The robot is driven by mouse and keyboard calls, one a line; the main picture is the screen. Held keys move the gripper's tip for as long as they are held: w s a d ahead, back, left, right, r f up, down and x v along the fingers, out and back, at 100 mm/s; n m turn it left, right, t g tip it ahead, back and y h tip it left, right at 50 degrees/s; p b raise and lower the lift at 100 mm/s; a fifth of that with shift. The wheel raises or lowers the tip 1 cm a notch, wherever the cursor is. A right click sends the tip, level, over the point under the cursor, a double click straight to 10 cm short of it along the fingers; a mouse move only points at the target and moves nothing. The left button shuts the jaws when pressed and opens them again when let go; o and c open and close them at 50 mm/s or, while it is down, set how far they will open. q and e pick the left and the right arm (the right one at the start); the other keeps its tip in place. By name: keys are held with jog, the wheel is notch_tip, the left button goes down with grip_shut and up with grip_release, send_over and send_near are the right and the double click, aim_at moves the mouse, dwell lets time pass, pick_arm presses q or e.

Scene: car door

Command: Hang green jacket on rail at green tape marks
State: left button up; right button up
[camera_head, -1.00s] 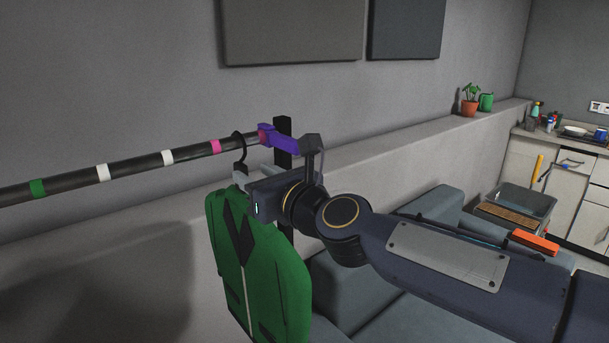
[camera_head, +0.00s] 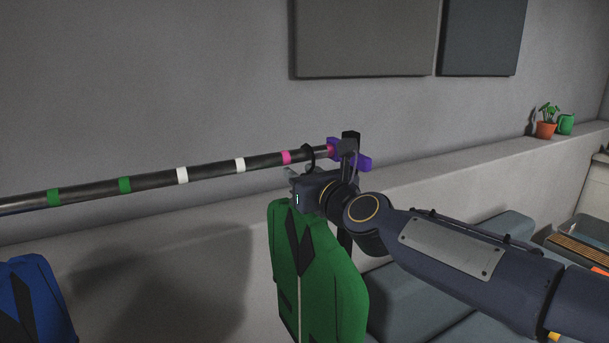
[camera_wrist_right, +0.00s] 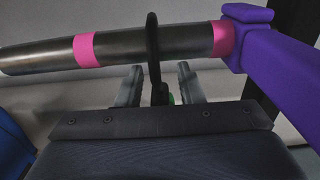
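The green jacket (camera_head: 340,285) hangs upright below my right gripper (camera_head: 293,178), at the right end of the dark rail (camera_head: 210,170). Its black hanger hook (camera_head: 309,156) is at the rail between two pink marks; in the right wrist view the hook (camera_wrist_right: 153,50) crosses in front of the rail and rises above it. There my right gripper (camera_wrist_right: 159,85) has one finger on each side of the hook's stem, with gaps visible, so it looks open. Two green tape marks, one (camera_head: 54,197) and another (camera_head: 125,184), are farther left on the rail. My left gripper is out of view.
A purple bracket (camera_head: 364,161) holds the rail's right end on a black post. Two white marks (camera_head: 182,175) lie between the green and pink ones. A blue jacket (camera_head: 40,290) is at lower left. The rail around the green marks is bare. A grey sofa (camera_head: 420,300) stands at right.

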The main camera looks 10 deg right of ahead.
grip_shut()
jog(key=shift+r, duration=0.15)
jog(key=shift+r, duration=0.35)
